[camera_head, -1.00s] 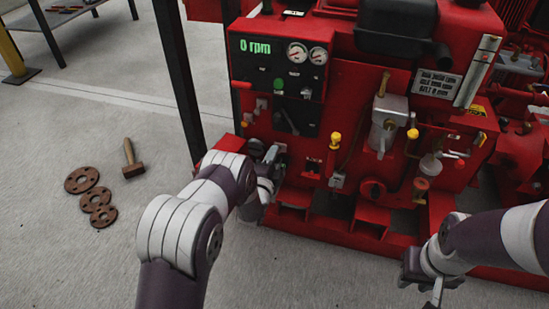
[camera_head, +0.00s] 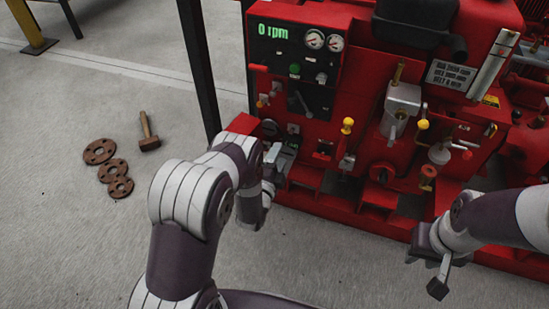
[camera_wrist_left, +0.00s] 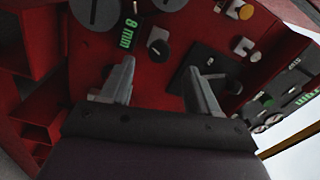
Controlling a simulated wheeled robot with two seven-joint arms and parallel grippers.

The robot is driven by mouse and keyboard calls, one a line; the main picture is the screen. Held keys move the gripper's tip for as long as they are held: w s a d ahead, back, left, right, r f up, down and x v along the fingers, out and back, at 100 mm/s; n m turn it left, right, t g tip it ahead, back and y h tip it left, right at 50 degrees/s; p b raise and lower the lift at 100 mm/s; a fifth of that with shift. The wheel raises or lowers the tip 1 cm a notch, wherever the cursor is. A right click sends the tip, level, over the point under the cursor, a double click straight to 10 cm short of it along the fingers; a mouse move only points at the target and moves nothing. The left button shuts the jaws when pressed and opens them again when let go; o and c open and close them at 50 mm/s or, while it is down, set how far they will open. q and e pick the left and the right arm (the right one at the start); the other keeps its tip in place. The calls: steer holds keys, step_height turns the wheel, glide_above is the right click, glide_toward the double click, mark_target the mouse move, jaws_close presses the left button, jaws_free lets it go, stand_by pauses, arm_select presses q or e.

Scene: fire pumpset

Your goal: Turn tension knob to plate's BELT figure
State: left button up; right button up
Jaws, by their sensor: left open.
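A green display (camera_wrist_left: 128,33) beside the lower panel reads 8 mm in the left wrist view; it shows small in the head view (camera_head: 292,146). A large dark slotted knob (camera_wrist_left: 97,10), partly cut off at the top edge, and a smaller dark round knob (camera_wrist_left: 157,36) flank it. I cannot tell which is the tension knob. My left gripper (camera_wrist_left: 166,70) is open and empty, below the display and apart from both knobs. The plate (camera_head: 451,75) has a BELT line in its last row; its figure is too small to read surely. My right gripper (camera_head: 437,277) hangs low at right, its jaws unclear.
The red pumpset (camera_head: 345,110) fills the right side, with a yellow-topped lever (camera_head: 347,126) and several valves. Its upper panel shows 0 rpm (camera_head: 272,31). A hammer (camera_head: 148,135) and rusty flanges (camera_head: 113,168) lie on the floor at left. A dark post (camera_head: 203,70) stands by the panel.

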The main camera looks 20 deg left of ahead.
arm_select(q)
steer(key=s+p, duration=0.1)
steer(key=s, duration=0.3)
steer(key=shift+s+a, duration=0.1)
steer(key=shift+s, duration=0.15)
arm_select(e)
steer(key=shift+r, duration=0.9)
arm_select(q)
steer(key=shift+f, duration=0.1)
